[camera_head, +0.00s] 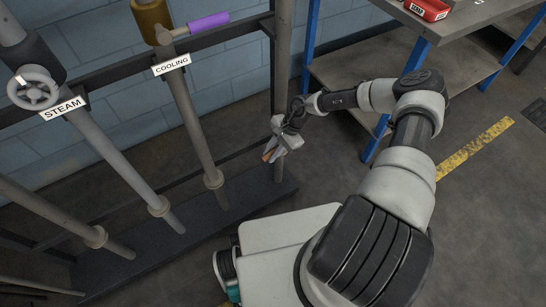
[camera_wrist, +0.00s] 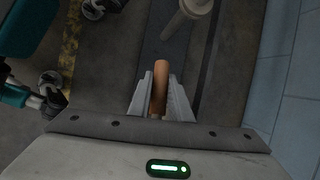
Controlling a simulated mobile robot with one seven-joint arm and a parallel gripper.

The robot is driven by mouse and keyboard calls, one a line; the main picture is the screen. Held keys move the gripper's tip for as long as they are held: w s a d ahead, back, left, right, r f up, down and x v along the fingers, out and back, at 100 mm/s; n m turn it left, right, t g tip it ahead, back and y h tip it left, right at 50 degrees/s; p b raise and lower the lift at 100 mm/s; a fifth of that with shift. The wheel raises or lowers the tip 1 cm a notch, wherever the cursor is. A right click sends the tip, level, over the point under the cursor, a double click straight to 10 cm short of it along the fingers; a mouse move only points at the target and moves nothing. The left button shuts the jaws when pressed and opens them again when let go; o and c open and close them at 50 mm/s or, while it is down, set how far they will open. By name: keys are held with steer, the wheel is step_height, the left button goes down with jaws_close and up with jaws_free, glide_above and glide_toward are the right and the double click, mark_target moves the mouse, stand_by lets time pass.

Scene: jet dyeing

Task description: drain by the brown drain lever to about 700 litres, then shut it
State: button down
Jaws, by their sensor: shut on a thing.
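The brown drain lever (camera_wrist: 159,82) shows as an orange-brown rod between the two grey fingers of my gripper (camera_wrist: 160,90) in the wrist view. The fingers are shut on it. In the head view my gripper (camera_head: 271,154) is low beside the upright post at the right end of the pipe rack, and a small brown piece of the lever shows at the fingers. The lever's valve and its pivot are hidden, so I cannot tell how far it is turned. No litre reading is in view.
A grey handwheel (camera_head: 33,87) labelled STEAM and a purple lever (camera_head: 209,23) labelled COOLING are on pipes at the left. A workbench with blue legs (camera_head: 376,140) and a red box (camera_head: 427,9) stands at the right. Floor with a yellow stripe (camera_head: 475,148) is open at the right.

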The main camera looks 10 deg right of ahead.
steer(key=shift+s+a, duration=0.15)
steer(key=c, duration=1.6)
jaws_free()
steer(key=shift+c, duration=0.2)
steer(key=shift+r, duration=0.15)
steer(key=shift+d+r, duration=0.2)
steer(key=shift+d, duration=0.05)
steer(key=p+v, duration=0.4)
steer(key=v, duration=1.2)
steer(key=shift+r, duration=0.35)
steer(key=shift+d, duration=0.1)
